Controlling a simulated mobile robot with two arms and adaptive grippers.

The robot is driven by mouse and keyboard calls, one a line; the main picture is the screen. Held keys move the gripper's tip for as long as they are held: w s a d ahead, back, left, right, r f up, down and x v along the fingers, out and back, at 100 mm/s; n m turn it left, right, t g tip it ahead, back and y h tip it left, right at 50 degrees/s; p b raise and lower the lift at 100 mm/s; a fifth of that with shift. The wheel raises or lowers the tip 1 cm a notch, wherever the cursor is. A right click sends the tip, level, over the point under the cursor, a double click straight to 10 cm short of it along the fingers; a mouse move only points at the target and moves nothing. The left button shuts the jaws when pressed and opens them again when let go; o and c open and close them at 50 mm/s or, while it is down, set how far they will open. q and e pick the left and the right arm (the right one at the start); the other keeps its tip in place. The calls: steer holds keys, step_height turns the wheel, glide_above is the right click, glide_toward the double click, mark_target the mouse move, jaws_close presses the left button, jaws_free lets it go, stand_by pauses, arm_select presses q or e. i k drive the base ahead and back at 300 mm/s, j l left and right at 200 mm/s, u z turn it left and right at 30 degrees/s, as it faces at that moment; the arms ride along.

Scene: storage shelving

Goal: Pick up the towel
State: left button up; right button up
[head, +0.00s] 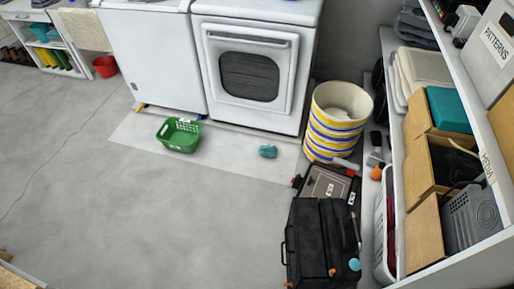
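A beige cloth (86,29) that looks like a towel hangs at the far upper left, beside the white washer-like appliance (150,55). Grey folded fabric (416,28) lies on the shelving at the upper right. Neither of my grippers shows in the head view.
A green basket (180,135) and a red bucket (105,66) stand on the floor. A striped bin (335,120), a black case (318,245) and loaded shelving (480,250) crowd the right. The floor at left and centre is mostly clear.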

mark_target(268, 151)
steer(key=i+j+u, duration=0.7)
steer(key=i, duration=0.3)
steer(key=i+z, duration=0.2)
steer(key=i, duration=0.25)
steer(key=i+j+z, duration=0.25)
steer(key=i, duration=0.2)
steer(key=i+z, duration=0.2)
steer(key=z, duration=0.25)
steer(key=i+z, duration=0.2)
steer(key=z, duration=0.25)
steer(key=i+j+z, duration=0.15)
steer(key=z, duration=0.35)
steer(key=i+j+z, duration=0.2)
steer(key=z, duration=0.25)
